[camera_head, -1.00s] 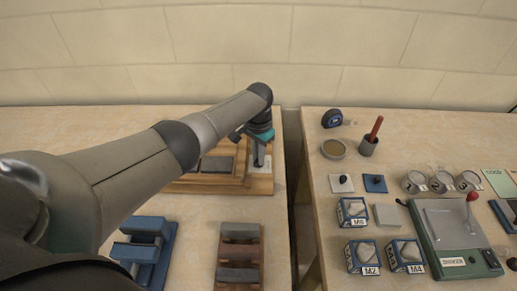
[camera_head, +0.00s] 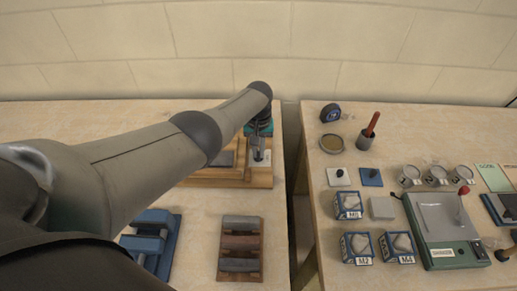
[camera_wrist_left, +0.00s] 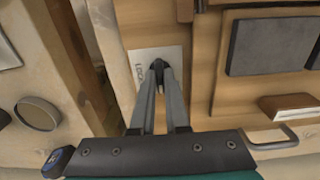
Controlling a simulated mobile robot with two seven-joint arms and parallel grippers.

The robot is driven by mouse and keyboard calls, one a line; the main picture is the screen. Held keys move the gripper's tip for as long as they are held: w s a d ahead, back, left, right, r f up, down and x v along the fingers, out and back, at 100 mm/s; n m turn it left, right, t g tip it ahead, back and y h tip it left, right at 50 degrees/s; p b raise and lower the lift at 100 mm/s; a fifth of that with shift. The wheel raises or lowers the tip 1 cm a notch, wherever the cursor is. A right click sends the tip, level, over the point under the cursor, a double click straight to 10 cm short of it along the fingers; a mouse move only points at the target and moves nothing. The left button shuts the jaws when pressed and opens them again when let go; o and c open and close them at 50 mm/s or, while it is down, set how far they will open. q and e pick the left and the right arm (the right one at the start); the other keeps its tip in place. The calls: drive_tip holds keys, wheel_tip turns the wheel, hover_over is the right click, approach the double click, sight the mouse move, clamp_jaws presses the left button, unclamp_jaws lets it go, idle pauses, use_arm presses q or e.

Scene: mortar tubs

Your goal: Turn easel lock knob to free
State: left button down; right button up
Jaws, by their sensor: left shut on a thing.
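The lock knob (camera_wrist_left: 159,67) is a small dark piece on a white plate (camera_wrist_left: 146,57) lettered LOCK, fixed to the wooden easel (camera_wrist_left: 231,92). My left gripper (camera_wrist_left: 161,75) is shut on the knob, its two grey fingers on either side and hiding part of it. In the head view my left gripper (camera_head: 257,152) reaches down over the right end of the easel (camera_head: 225,182), and the knob is too covered to make out there. My right gripper is not in view.

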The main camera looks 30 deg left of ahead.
sight(259, 153)
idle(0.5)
use_arm(q)
drive_tip(key=c, duration=0.9)
unclamp_jaws()
drive_tip(key=shift+r, duration=0.1)
wheel_tip(259, 153, up, 6)
drive_tip(key=p, duration=0.4)
drive_tip(key=shift+r+p, duration=1.2)
drive_tip(key=shift+r, duration=3.35)
